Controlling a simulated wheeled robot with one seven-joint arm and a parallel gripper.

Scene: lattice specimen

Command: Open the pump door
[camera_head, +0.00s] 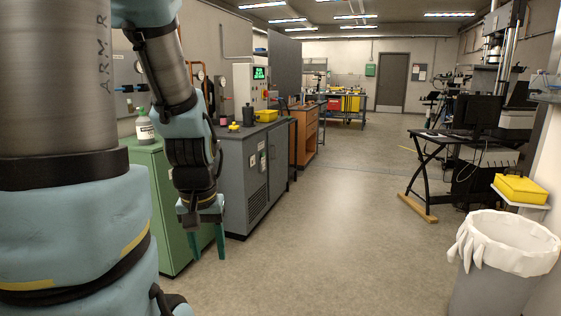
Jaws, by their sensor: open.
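My gripper (207,245) hangs at the end of my arm in the left middle of the view. Its two green fingers point down and stand apart, with nothing between them. It is in front of the green cabinet (162,215) and left of the grey cabinet (240,200). The grey cabinet's front has door panels with small labels and a louvred vent low down; these doors look shut. Which panel is the pump door I cannot tell from here. My arm hides part of both cabinets.
A white bottle (145,127) stands on the green cabinet. Open floor (340,220) runs down the middle. A lined bin (500,270) and a black desk (450,150) are at right.

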